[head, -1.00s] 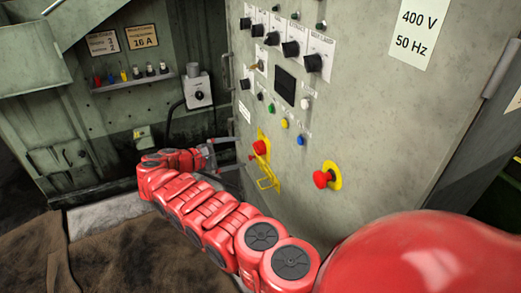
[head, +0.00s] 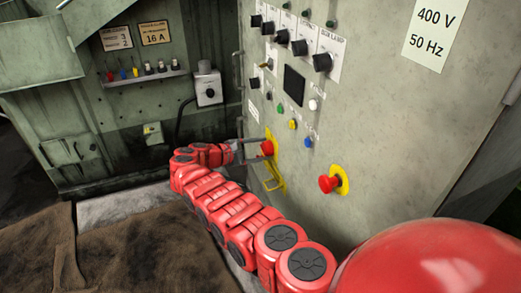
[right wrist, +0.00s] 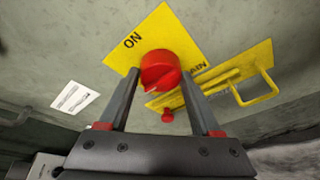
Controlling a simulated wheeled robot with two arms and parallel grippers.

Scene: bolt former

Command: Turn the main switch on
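The main switch (head: 267,147) is a red rotary knob on a yellow plate on the grey cabinet's front. In the right wrist view the knob (right wrist: 161,70) sits close ahead, with the word ON on the plate (right wrist: 165,28) to its upper left. My left gripper is not in view.
A yellow hasp (head: 272,182) sticks out just below the switch. A red emergency button (head: 331,184) on a yellow disc is to its right. Black knobs (head: 299,47) and small coloured buttons are above. A grey switch box (head: 208,88) is on the left wall.

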